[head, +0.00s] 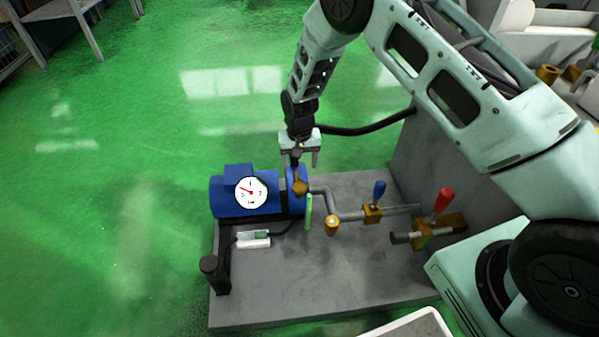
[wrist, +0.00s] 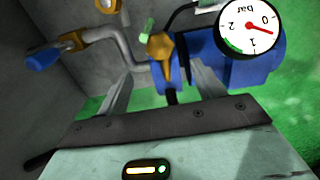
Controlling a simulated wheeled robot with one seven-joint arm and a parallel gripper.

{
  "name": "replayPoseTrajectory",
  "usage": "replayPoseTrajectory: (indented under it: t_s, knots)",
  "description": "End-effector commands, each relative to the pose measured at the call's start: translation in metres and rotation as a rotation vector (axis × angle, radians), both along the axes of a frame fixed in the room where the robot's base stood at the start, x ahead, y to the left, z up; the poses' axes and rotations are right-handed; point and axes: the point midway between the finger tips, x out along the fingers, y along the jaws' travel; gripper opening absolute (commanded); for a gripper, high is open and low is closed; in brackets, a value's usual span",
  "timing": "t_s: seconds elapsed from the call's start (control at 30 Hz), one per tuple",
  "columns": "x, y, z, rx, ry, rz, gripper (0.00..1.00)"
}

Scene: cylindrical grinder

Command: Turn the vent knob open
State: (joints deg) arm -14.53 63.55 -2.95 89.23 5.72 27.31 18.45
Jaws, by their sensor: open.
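A brass knob (head: 300,187) sits at the right end of the blue pump (head: 228,200), beside the pipe. It looks like the vent knob, though I see no label. In the wrist view the knob (wrist: 160,47) shows beyond and between the two finger tips. My gripper (head: 300,163) points down just above the knob with its fingers apart and nothing between them. In the wrist view my gripper (wrist: 161,78) is also open. I cannot tell whether a finger touches the knob. A round white gauge (head: 251,193) with a red needle is on the pump; its needle reads near the low end.
A valve with a blue lever (head: 379,190) and one with a red lever (head: 442,200) stand to the right. A brass cap (head: 332,225) is in front of the pipe. A black post (head: 212,275) stands at the grey base plate's (head: 300,290) left corner.

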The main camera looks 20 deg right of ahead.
Motion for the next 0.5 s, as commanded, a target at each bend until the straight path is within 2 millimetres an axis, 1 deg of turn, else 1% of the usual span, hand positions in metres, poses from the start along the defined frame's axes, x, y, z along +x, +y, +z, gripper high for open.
replayPoseTrajectory:
  t_s: [0.03,0.1,0.2,0.33,0.5]
  knots:
    - [0.0,0.0,0.015,0.0,-0.001,0.0,0.68]
    - [0.001,0.0,0.029,0.001,-0.002,0.001,0.68]
    - [0.0,0.0,0.044,0.0,0.0,0.001,0.68]
    - [0.0,0.0,0.057,0.0,-0.001,0.001,0.68]
    - [0.0,0.0,0.062,0.0,0.001,0.001,0.68]
